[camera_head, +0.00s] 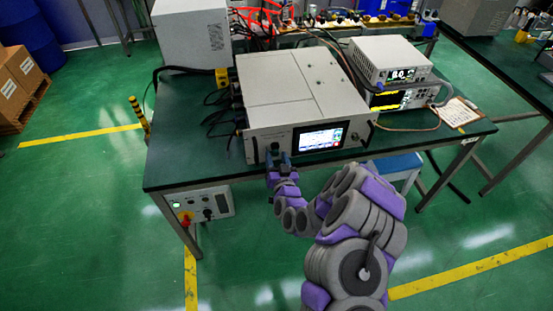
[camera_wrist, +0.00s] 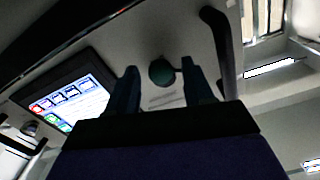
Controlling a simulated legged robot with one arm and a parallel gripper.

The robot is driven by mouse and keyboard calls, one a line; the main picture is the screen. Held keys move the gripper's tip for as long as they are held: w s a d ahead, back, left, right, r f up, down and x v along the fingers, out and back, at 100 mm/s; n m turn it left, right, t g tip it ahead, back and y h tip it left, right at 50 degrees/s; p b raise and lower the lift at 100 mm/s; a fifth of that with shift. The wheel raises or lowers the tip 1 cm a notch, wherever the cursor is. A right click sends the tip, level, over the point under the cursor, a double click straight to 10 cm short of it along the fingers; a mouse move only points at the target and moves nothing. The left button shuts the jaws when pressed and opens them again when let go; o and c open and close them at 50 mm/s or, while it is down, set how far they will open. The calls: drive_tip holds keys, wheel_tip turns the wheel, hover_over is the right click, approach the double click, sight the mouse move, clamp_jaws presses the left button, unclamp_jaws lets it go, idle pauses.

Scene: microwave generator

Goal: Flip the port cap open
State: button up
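The microwave generator (camera_head: 290,85) is a wide white-grey box on the green bench, with a lit screen (camera_head: 321,138) on its front. The screen also shows in the wrist view (camera_wrist: 70,100). The port cap (camera_wrist: 162,71) is a small round dark-green piece on the front panel. It appears closed against the panel, with a small tab towards the right finger. My gripper (camera_head: 279,160) is at the lower left of the front panel. In the wrist view my gripper (camera_wrist: 162,80) is open, one finger on each side of the cap. Whether the fingers touch it is unclear.
A dark handle (camera_wrist: 219,50) stands out from the panel beside the right finger. Stacked instruments (camera_head: 392,70) and a clipboard (camera_head: 456,113) are right of the generator. A white box (camera_head: 192,33) and cables are at the back left. A control box (camera_head: 203,206) hangs below the bench.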

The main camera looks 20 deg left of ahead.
clamp_jaws()
idle(0.4)
drive_tip(key=m, duration=0.3)
drive_tip(key=f+m, duration=0.1)
drive_tip(key=m, duration=0.1)
drive_tip(key=shift+s+a+f, duration=0.1)
drive_tip(key=shift+s+a, duration=0.15)
drive_tip(key=shift+a, duration=0.15)
drive_tip(key=shift+s+a+f+m, duration=0.15)
drive_tip(key=shift+a+m, duration=0.1)
drive_tip(key=shift+m, duration=1)
drive_tip(key=shift+s+a+f+m, duration=0.1)
drive_tip(key=shift+s+a+m, duration=0.1)
drive_tip(key=shift+m, duration=1)
drive_tip(key=shift+s+a+f+m, duration=0.1)
drive_tip(key=shift+a+m, duration=0.15)
drive_tip(key=shift+m, duration=1)
